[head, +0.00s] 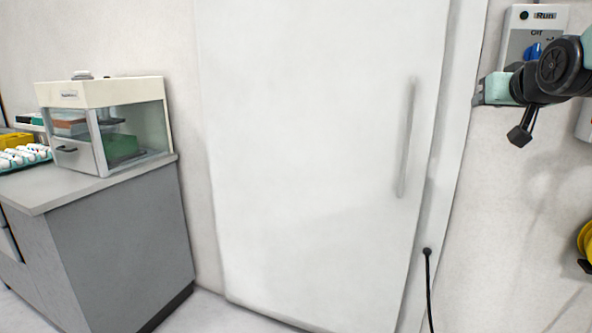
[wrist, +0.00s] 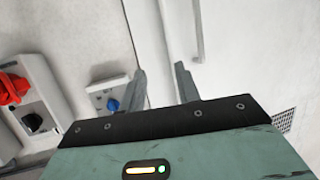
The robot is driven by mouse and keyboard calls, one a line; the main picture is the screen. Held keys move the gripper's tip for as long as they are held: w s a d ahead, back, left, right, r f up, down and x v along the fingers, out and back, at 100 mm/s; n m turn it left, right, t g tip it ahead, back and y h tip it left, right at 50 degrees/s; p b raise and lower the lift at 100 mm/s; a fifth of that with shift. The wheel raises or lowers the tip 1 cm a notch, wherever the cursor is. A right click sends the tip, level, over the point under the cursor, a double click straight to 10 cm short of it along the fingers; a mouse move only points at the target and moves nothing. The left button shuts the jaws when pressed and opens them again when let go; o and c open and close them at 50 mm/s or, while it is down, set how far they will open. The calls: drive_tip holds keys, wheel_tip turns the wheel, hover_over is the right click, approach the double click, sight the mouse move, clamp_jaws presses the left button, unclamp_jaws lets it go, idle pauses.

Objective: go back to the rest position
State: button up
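My gripper (wrist: 162,85) shows in the wrist view with its two grey fingers apart and nothing between them. In the head view my arm comes in from the upper right, and the gripper (head: 482,92) points left in front of the wall beside the white door. It touches nothing that I can see.
A tall white door (head: 320,150) with a vertical handle (head: 407,138) is shut. A control box (head: 533,32) with a blue knob is on the wall close to my arm. A grey counter (head: 60,190) at left bears a glass-fronted cabinet (head: 105,92) and an egg tray (head: 40,149).

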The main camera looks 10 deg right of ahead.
drive_tip(key=s+a+f+n+g+y, duration=0.1)
drive_tip(key=a+f+n+g+y, duration=0.1)
drive_tip(key=a+f, duration=0.5)
drive_tip(key=s+a+f+n+g+y, duration=0.2)
drive_tip(key=a+f+y, duration=0.15)
drive_tip(key=a, duration=0.55)
drive_tip(key=s+a+f+n+g, duration=0.3)
drive_tip(key=s+a+f+g, duration=0.1)
drive_tip(key=s+a+f, duration=0.7)
drive_tip(key=s+a+f+n+g, duration=0.2)
drive_tip(key=s+a+f+g, duration=0.1)
drive_tip(key=s, duration=0.5)
drive_tip(key=s+a+f+n+g, duration=0.2)
drive_tip(key=s+a+f+g, duration=0.1)
drive_tip(key=s, duration=0.5)
wheel_tip(320, 180, up, 12)
drive_tip(key=p, duration=1.2)
drive_tip(key=shift+w+d+h, duration=0.25)
drive_tip(key=shift+w+h, duration=0.05)
drive_tip(key=shift+h, duration=0.05)
